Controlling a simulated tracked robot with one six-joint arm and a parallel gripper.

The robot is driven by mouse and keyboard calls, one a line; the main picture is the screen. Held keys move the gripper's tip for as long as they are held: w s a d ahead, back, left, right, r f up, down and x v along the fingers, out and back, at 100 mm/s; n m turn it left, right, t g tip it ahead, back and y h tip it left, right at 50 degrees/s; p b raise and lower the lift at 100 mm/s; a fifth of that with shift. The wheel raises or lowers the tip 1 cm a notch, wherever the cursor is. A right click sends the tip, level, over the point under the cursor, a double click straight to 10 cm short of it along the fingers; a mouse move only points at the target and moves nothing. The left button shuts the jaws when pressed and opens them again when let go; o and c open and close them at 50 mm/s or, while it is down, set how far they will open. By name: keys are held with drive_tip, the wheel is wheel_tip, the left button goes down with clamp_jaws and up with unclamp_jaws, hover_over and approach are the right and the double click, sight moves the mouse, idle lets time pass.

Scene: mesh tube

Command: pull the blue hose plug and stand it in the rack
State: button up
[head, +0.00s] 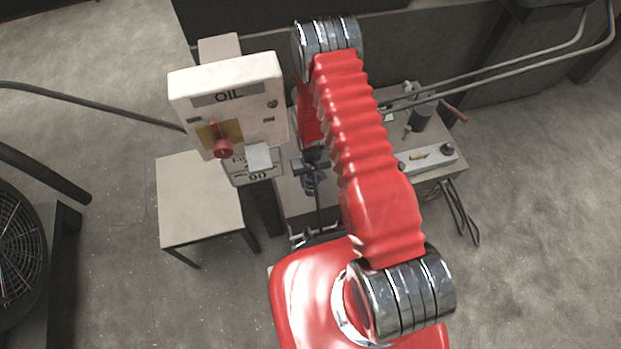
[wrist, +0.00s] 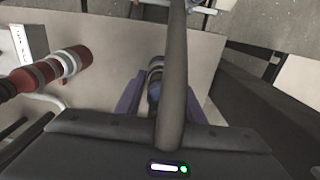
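The blue hose plug (head: 308,185) shows in the head view as a small dark blue cylinder under my gripper (head: 311,160). In the wrist view the plug (wrist: 154,85) is a blue body with grey rings, partly hidden by a dark vertical bar. Two bluish-purple pieces, apparently the fingers of my gripper (wrist: 164,102), stand on either side of it. The bar hides the right side of the plug, so I cannot tell whether the fingers touch it. I cannot make out the rack with certainty.
A white box marked OIL (head: 228,95) with a red knob stands left of my arm above a small table (head: 200,200). A grey plate with a yellow piece (head: 428,160) lies on the bench to the right. A red-and-white cylinder (wrist: 48,70) shows at left in the wrist view.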

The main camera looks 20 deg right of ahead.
sight(311, 175)
clamp_jaws()
drive_tip(key=shift+r, duration=0.7)
drive_tip(key=shift+r, duration=0.35)
drive_tip(key=shift+r, duration=0.35)
drive_tip(key=shift+r, duration=0.35)
drive_tip(key=shift+r, duration=0.35)
drive_tip(key=shift+r, duration=0.7)
drive_tip(key=shift+r, duration=0.2)
